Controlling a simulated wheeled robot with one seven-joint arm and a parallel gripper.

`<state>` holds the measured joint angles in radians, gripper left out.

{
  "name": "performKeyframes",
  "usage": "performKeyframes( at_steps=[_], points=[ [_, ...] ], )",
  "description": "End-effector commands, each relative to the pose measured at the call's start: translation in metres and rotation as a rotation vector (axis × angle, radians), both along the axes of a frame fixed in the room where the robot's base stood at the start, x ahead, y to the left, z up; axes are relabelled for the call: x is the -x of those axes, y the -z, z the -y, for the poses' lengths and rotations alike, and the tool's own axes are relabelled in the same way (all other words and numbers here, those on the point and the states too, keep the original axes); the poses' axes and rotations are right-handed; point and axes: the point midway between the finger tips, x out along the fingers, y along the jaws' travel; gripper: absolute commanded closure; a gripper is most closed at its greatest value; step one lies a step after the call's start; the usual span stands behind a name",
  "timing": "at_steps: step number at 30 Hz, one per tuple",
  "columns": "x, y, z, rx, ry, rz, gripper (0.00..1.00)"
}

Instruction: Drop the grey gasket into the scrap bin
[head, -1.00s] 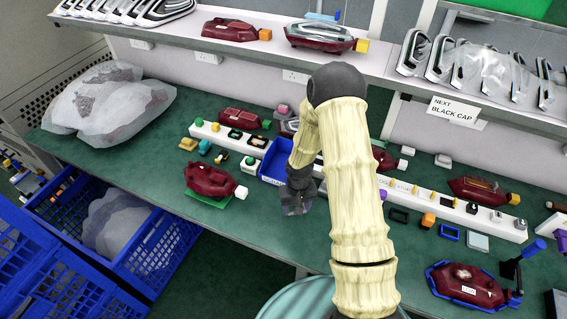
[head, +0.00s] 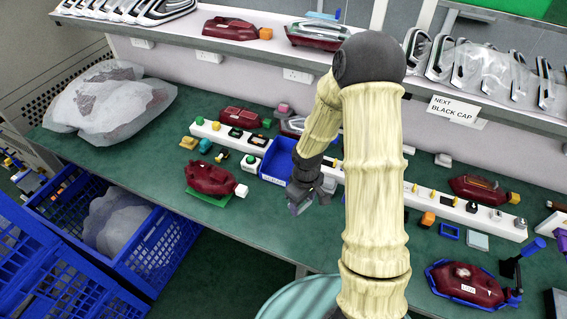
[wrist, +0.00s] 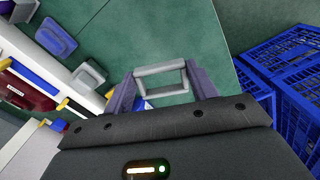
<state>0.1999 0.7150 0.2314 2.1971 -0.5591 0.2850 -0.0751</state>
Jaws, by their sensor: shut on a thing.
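The grey gasket (wrist: 162,92) is a small rectangular ring. My gripper (wrist: 162,78) is shut on it, with one finger at each short side, in the wrist view. In the head view my gripper (head: 314,196) is above the green bench, in front and right of a small blue bin (head: 275,163). The gasket shows there only as a small grey piece (head: 298,208) at the fingertips. The blue bin has a white label too small to read, so I cannot tell whether it is the scrap bin. My arm hides part of the bench behind it.
A white strip with several small parts (head: 440,207) runs along the bench. A dark red lamp (head: 210,178) lies on a green pad left of the bin. Another sits in a blue holder (head: 466,286) at right. Blue crates (head: 160,248) stand at lower left.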

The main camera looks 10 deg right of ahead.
Motion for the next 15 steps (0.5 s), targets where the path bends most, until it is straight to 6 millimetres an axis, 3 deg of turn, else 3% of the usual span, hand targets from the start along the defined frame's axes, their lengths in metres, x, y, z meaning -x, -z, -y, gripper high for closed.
performKeyframes(
  at_steps=[11, 15],
  points=[
    [0.000, 0.001, 0.000, 0.000, 0.005, 0.000, 0.70],
    [-0.007, 0.012, -0.002, -0.006, 0.080, -0.004, 0.70]
  ],
)
